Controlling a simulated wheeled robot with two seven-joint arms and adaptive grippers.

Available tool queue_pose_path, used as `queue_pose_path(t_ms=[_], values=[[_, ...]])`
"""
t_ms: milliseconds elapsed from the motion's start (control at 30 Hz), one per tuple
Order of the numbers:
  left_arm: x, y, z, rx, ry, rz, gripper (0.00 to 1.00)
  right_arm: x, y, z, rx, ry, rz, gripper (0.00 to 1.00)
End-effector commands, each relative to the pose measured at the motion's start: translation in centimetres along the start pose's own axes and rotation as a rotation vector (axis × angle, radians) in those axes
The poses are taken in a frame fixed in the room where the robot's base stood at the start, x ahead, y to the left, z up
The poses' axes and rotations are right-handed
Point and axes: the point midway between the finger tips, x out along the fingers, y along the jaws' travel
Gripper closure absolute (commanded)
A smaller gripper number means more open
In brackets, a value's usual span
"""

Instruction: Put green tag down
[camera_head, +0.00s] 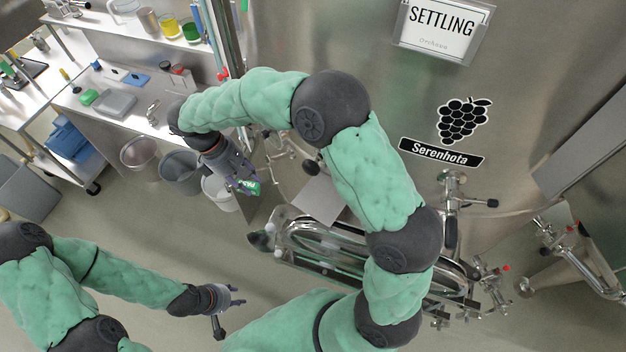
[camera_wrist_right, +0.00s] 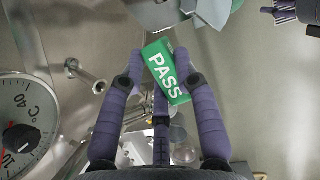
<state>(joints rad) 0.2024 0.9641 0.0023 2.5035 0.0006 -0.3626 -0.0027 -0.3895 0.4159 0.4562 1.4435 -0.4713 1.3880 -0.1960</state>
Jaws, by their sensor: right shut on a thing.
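The green tag (camera_wrist_right: 165,72) reads "PASS" in white and sits tilted between the fingertips of my right gripper (camera_wrist_right: 158,82) in the right wrist view. My right gripper (camera_head: 243,180) is shut on it. In the head view the tag (camera_head: 248,187) shows small and green below the fingers, beside the steel vat and above the floor level. My left gripper (camera_head: 230,305) is low in the head view over the floor, its fingers spread and empty.
A steel vat (camera_head: 400,75) bears a "SETTLING" sign (camera_head: 440,30). An oval hatch (camera_head: 340,250) and valves (camera_head: 455,200) jut from it. A dial gauge (camera_wrist_right: 22,120) is at the left in the wrist view. Buckets (camera_head: 180,172) stand beside a bench (camera_head: 130,110).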

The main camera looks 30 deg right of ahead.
Motion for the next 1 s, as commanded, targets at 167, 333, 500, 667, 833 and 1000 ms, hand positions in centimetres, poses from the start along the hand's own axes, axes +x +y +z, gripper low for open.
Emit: queue_pose_path(t_ms=[167, 333, 500, 667, 833, 1000], values=[[-0.4, 0.1, 0.1, -0.001, -0.001, 0.0, 0.6, 1.2, 0.0, 3.2, 0.003, 0.0, -0.002, 0.96], [-0.8, 0.3, 0.0, 0.0, 0.0, 0.0, 0.6, 2.6, -0.1, 6.7, 0.003, 0.0, -0.002, 0.96], [-1.2, 0.4, 0.0, 0.0, 0.0, 0.0, 0.6, 4.0, -0.1, 10.1, 0.004, 0.0, -0.002, 0.96], [-1.4, 0.5, 0.0, 0.0, 0.0, 0.0, 0.6, 4.9, -0.1, 12.0, 0.003, 0.0, -0.001, 0.96], [-1.4, 0.5, 0.0, 0.0, 0.0, 0.0, 0.6, 5.3, -0.1, 12.8, 0.002, 0.0, -0.001, 0.96], [-1.7, 0.6, 0.1, 0.0, 0.0, 0.0, 0.6, 6.0, -0.1, 14.6, 0.003, 0.0, -0.002, 0.96]])
